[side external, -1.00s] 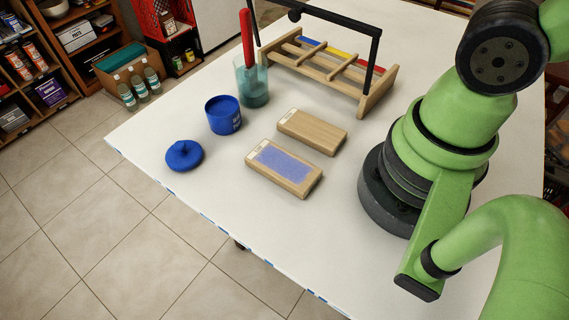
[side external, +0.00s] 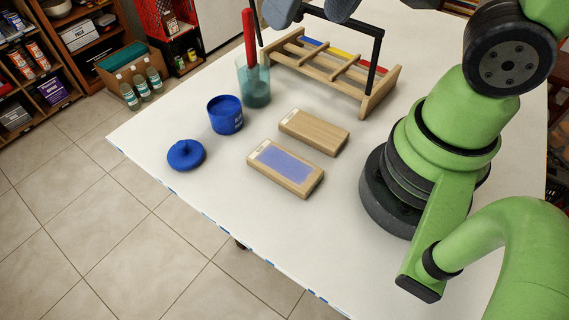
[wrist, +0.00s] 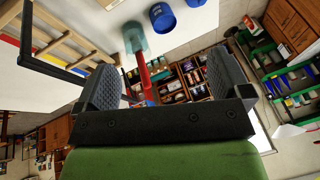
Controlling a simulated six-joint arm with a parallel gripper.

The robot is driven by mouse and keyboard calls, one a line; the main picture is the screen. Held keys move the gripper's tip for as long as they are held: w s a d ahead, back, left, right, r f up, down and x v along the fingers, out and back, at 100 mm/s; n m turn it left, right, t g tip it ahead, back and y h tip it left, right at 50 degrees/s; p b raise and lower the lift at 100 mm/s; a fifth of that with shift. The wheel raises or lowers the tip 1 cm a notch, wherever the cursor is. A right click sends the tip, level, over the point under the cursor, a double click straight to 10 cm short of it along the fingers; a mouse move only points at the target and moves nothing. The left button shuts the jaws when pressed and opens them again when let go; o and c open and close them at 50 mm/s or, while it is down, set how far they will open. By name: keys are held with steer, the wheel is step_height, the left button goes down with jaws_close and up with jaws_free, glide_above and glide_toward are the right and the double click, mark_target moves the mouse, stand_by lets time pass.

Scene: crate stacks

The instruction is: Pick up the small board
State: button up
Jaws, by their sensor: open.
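Two wooden boards lie flat on the white table in the side view: a plain one (side external: 314,131) and, in front of it, one with a blue-violet patch on top (side external: 285,168). I cannot tell which is the small board. A wooden rack (side external: 381,92) behind them holds blue, red and yellow pieces. My gripper (side external: 313,10) is open at the top edge of the side view, above the rack and away from the boards. In the wrist view my gripper (wrist: 160,68) shows two spread fingers with nothing between them.
A teal cup (side external: 254,88) holds a red-handled tool upright. A blue open jar (side external: 225,115) and its blue lid (side external: 186,155) stand left of the boards. A black bar frame (side external: 377,50) rises over the rack. The front of the table (side external: 360,270) is clear.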

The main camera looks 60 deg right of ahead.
step_height(320, 180, down, 9)
steer(key=w+a+n+g, duration=0.2)
steer(key=a+g, duration=0.1)
steer(key=g+h, duration=0.1)
steer(key=h, duration=0.1)
glide_above(284, 164)
step_height(284, 164, down, 6)
steer(key=shift+n, duration=0.3)
steer(key=shift+f, duration=5.1)
steer(key=c, duration=1)
steer(key=shift+c, duration=0.2)
steer(key=shift+r, duration=0.1)
